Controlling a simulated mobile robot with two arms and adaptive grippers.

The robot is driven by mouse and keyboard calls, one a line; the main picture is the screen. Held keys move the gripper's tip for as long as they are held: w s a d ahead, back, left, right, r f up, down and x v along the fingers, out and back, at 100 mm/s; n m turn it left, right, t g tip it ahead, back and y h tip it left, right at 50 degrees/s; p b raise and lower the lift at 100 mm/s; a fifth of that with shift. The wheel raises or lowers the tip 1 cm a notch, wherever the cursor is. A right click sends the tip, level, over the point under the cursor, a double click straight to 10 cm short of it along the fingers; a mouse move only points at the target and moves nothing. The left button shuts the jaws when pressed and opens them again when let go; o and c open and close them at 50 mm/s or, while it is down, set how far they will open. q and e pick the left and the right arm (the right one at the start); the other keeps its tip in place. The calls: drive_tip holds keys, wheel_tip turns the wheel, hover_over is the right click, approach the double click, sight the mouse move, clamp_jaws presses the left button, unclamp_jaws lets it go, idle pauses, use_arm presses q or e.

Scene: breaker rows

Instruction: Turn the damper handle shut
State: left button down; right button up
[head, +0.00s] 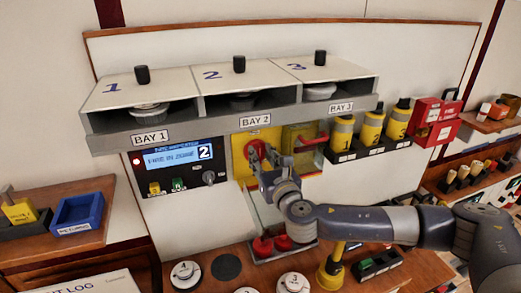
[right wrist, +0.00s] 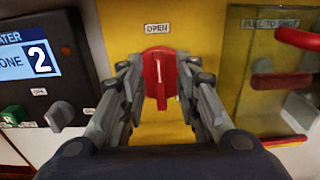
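The red handle (right wrist: 159,80) stands upright on a yellow plate (right wrist: 120,20) under an OPEN label in the right wrist view. In the head view the red handle (head: 256,150) shows below the BAY 2 label, partly hidden by my right gripper (head: 263,168). My right gripper (right wrist: 160,68) is open, with one finger on each side of the handle. A gap shows beside the handle on both sides, so the fingers look apart from it. My left gripper is not in view.
A control panel (head: 170,158) reading 2 is left of the yellow plate. A clear-covered box (head: 300,140) with a red pull handle is close on the right. Three bays (head: 105,122) overhang above. A tray (head: 288,252) with red-topped items is below.

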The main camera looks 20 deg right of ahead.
drive_tip(key=shift+w+r, duration=0.1)
drive_tip(key=shift+w, duration=0.25)
drive_tip(key=shift+w, duration=0.15)
clamp_jaws()
